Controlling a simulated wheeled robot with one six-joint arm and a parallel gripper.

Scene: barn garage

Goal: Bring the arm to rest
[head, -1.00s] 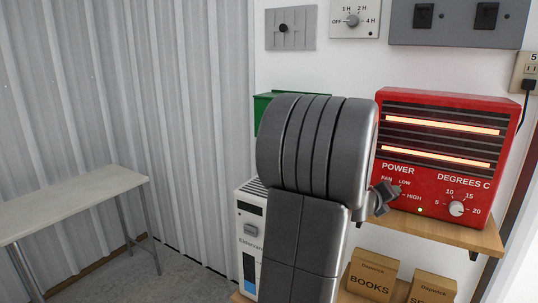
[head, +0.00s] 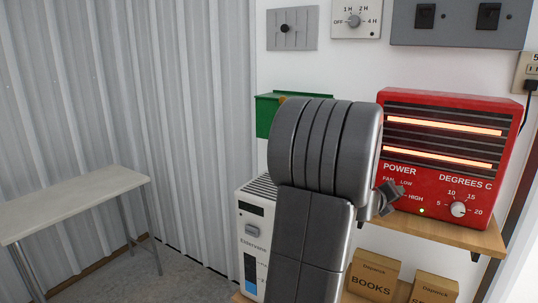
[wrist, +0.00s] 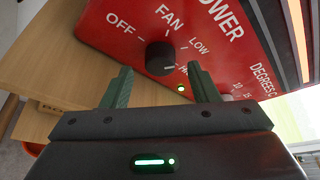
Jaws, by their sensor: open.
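My gripper (wrist: 160,68) is open, with its two dark green fingers apart and nothing between them that they grip. In the wrist view it is close in front of the red heater (wrist: 110,25), and the heater's black power knob (wrist: 160,57) shows beyond the gap between the fingers. I cannot tell whether the fingers touch anything. In the head view my grey arm stands in front of the shelf, and its end reaches the lower left of the red heater (head: 450,115), hiding most of the power knob. The heater's bars glow orange and its small green light is on.
The heater stands on a wooden wall shelf (head: 462,234). A white unit (head: 250,235) and a green box (head: 265,112) are partly behind my arm. Boxes (head: 373,277) sit below the shelf. A table (head: 75,203) stands at left, with clear floor near it.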

